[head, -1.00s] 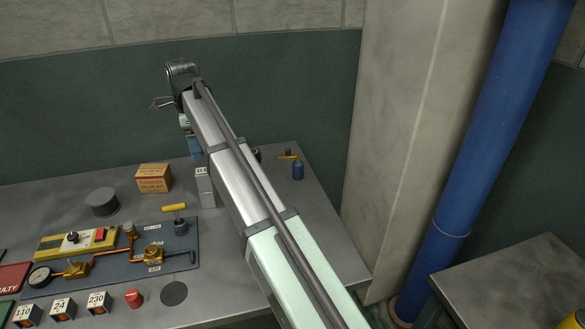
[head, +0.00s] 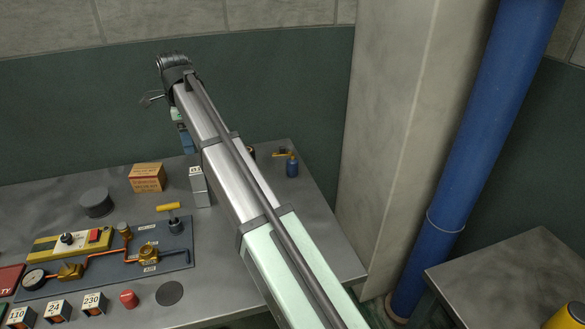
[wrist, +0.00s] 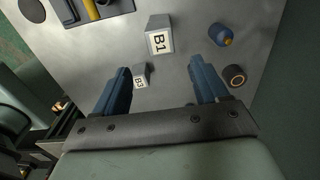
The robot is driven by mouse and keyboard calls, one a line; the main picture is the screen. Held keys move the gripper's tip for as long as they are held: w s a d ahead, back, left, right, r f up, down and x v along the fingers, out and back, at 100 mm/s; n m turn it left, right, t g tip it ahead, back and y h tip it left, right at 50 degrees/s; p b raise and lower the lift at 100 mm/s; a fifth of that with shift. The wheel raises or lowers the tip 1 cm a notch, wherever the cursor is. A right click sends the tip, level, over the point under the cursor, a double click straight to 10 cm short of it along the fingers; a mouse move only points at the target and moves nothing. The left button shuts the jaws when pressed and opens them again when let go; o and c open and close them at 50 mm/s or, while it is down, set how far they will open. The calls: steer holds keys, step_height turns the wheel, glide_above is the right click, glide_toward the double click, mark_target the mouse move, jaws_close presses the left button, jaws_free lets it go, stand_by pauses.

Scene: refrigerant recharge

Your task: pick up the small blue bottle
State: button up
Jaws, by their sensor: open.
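The small blue bottle (head: 292,169) stands near the bench's right back part, right of my arm in the head view. A brass piece shows at its top; I cannot tell whether it is attached. In the wrist view the blue bottle (wrist: 221,36) is at the upper right, beyond and right of my fingertips. My gripper (wrist: 160,66) is open, its two blue fingers apart with nothing held between them. In the head view my gripper (head: 185,138) is mostly hidden behind my arm, above the bench and left of the bottle.
A grey block labelled B1 (wrist: 158,36) stands ahead of the fingers; a block labelled B3 (wrist: 140,76) is near the left finger. A dark round item (wrist: 237,76) is by the right finger. A cardboard box (head: 147,177) and a valve panel (head: 110,262) are further left.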

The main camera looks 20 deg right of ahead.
steer(key=s+d+r+m+t+y, duration=0.25)
steer(key=d+m+t, duration=0.55)
steer(key=d, duration=1)
steer(key=s+d+r+m+t+y, duration=0.1)
steer(key=s+d+m+t+y, duration=0.2)
steer(key=d+m+t, duration=1)
steer(key=n+g, duration=0.4)
steer(key=n, duration=0.3)
glide_toward(290, 159)
steer(key=shift+s+d+f+y, duration=0.15)
steer(key=shift+s+d+y, duration=0.2)
steer(key=shift+s+d, duration=0.65)
steer(key=shift+a+f, duration=0.1)
steer(key=shift+f, duration=0.4)
steer(key=shift+w, duration=0.15)
steer(key=x, duration=1.3)
steer(key=shift+w, duration=0.25)
steer(key=c, duration=1.1)
